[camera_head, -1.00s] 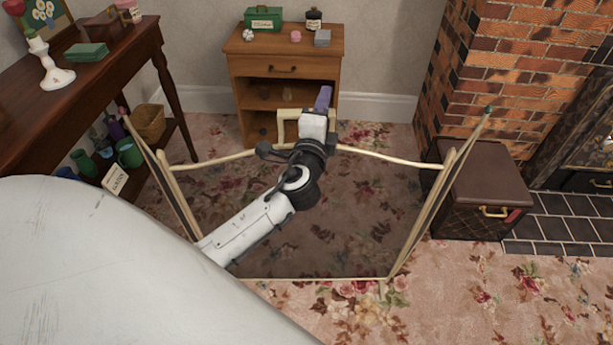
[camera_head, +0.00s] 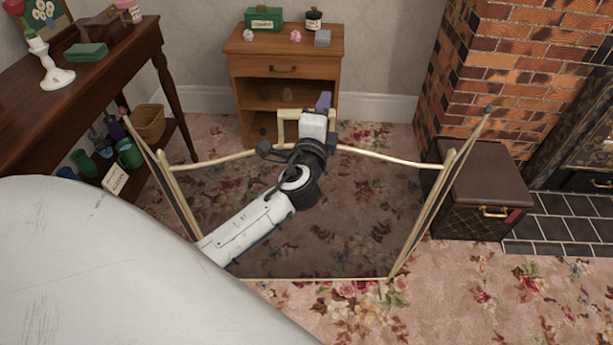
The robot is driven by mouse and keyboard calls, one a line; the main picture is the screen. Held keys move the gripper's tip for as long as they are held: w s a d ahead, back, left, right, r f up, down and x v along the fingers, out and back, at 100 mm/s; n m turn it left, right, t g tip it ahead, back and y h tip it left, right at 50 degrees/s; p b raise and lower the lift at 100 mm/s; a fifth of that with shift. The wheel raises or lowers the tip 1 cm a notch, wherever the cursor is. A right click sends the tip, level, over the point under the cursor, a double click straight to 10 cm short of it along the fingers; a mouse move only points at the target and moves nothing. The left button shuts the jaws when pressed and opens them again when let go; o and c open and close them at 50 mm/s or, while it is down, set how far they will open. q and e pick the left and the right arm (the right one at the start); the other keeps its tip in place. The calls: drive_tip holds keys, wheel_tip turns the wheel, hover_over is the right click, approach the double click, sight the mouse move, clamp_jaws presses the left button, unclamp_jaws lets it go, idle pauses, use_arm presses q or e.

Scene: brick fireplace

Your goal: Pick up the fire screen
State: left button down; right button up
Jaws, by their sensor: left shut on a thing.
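The fire screen (camera_head: 395,157) is a three-panel screen with a cream frame and dark see-through mesh. It stands on the carpet in the middle of the head view, its two side panels angled. A cream handle shows at the top middle of its centre panel. My left gripper (camera_head: 304,123) is at this handle, shut on the fire screen. My own arm and gripper partly hide the handle and the fingertips. My right gripper is out of view.
A wooden cabinet (camera_head: 284,64) with small items on top stands behind the screen. A dark table (camera_head: 110,75) is at left. A brown box (camera_head: 483,180) stands close to the right panel, beside the brick fireplace (camera_head: 490,70). Carpet is open at the lower right.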

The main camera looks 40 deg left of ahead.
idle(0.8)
use_arm(q)
wheel_tip(320, 180, up, 11)
drive_tip(key=p, duration=0.3)
drive_tip(key=shift+f, duration=0.15)
idle(0.5)
